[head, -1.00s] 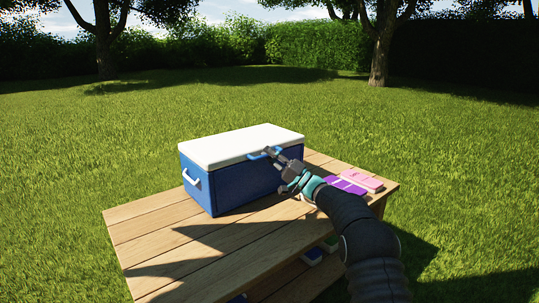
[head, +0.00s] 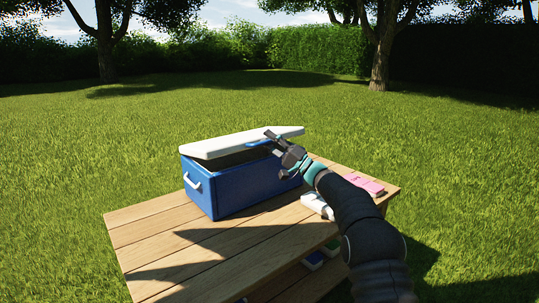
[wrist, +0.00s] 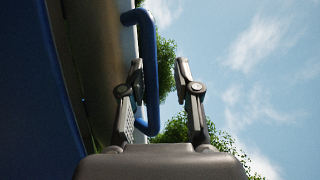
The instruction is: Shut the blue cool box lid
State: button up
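The blue cool box (head: 235,190) stands on the wooden table, with its white lid (head: 225,144) partly raised. A dark gap shows between the lid and the box rim along the front. My gripper (head: 271,138) is at the lid's front edge by the blue lid handle (head: 258,143). In the wrist view, the blue handle (wrist: 153,70) stands between the two fingers of my gripper (wrist: 159,75), close to the left finger. A gap shows between the handle and the right finger, so the gripper is open around it.
A pink item (head: 368,185) and a pale item (head: 316,204) lie on the table (head: 165,235) to the right of the box, partly behind my arm. The table's front left is clear. More items sit on a lower shelf.

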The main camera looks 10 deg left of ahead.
jog(key=shift+r, duration=1.75)
jog(key=shift+d, duration=0.1)
jog(key=shift+f, duration=0.1)
